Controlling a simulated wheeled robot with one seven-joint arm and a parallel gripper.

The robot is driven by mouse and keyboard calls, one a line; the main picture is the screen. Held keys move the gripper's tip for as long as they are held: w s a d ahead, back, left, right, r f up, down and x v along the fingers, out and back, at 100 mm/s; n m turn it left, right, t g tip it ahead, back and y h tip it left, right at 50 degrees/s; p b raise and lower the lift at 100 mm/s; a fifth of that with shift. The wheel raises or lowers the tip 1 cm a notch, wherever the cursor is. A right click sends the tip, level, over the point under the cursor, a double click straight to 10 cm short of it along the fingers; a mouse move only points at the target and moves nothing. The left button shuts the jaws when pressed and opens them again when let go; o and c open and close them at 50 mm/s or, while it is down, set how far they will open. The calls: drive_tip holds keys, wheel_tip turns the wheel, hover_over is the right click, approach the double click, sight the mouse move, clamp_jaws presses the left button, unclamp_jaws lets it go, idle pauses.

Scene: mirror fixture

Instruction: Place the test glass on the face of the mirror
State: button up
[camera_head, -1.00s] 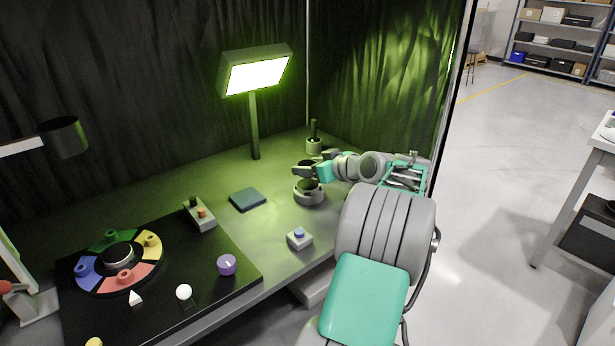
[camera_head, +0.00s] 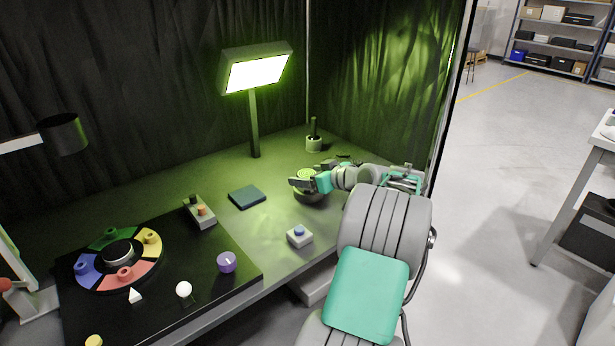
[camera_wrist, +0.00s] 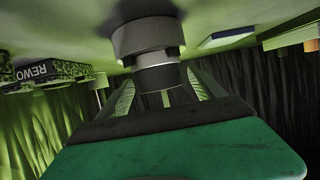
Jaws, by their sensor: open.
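My gripper (camera_head: 305,184) is low over the bench at the round mirror fixture (camera_head: 311,198). A round disc with pale green rings (camera_head: 305,174), apparently the test glass, shows above the fixture and seems to rest on it; contact is partly hidden by the fingers. In the wrist view, which is upside down, my open fingers (camera_wrist: 160,88) stand on either side of a narrow dark cylinder with a light band (camera_wrist: 158,76). The wider grey fixture ring (camera_wrist: 147,38) lies beyond it at the bench. The mirror face itself is hidden.
A glowing lamp panel (camera_head: 257,73) stands behind on a post. A dark blue pad (camera_head: 247,197), a blue-button box (camera_head: 299,236) and a cup with a dark upright piece (camera_head: 314,144) stand nearby. A black board (camera_head: 228,287) with a coloured dial is at left.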

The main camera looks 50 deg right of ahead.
drive_tip(key=shift+r, duration=0.1)
drive_tip(key=shift+s+r, duration=0.15)
drive_tip(key=shift+s, duration=0.05)
drive_tip(key=v, duration=1.1)
drive_tip(key=shift+s, duration=0.3)
